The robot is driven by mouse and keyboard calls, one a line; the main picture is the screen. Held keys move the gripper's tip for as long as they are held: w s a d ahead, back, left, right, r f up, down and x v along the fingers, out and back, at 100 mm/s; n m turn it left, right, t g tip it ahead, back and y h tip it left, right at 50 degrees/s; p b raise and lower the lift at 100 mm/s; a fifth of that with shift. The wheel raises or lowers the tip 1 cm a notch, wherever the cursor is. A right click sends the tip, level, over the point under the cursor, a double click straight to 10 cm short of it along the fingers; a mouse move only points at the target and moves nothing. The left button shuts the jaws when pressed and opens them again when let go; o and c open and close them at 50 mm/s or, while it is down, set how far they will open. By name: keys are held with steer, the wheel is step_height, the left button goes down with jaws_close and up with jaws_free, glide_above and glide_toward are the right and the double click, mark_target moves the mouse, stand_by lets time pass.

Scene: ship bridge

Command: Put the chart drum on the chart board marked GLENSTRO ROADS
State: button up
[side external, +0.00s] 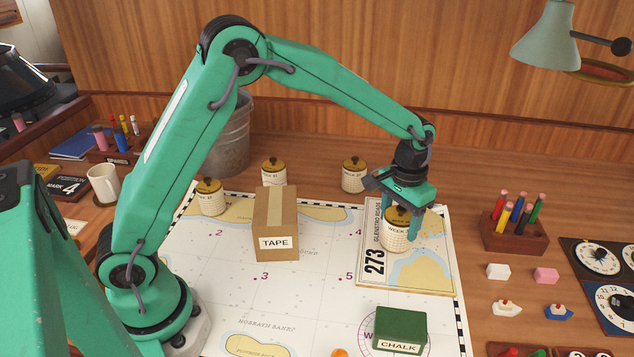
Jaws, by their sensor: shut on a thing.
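My gripper (402,222) points down at the right of the chart, over a raised chart board (440,283). It is shut on a cream chart drum (395,240) with a brown lid and a label that reads in part "WEEK". The drum is upright over the upper middle of the board. I cannot tell whether its base touches the board. Other similar drums stand behind: one at the left (209,197), one behind the box (273,173), one near the board (354,175).
A cardboard TAPE box (276,225) stands left of the board, and a green CHALK box (400,330) in front of it. A wooden pen block (514,232) and small erasers (498,271) lie to the right. The chart between the TAPE and CHALK boxes is mostly clear.

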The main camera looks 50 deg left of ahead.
mark_target(397, 233)
steer(key=shift+f, duration=2)
steer(key=shift+f, duration=0.1)
steer(key=o, duration=1.1)
step_height(397, 233, up, 12)
steer(key=shift+f, duration=0.1)
steer(key=shift+r, duration=0.2)
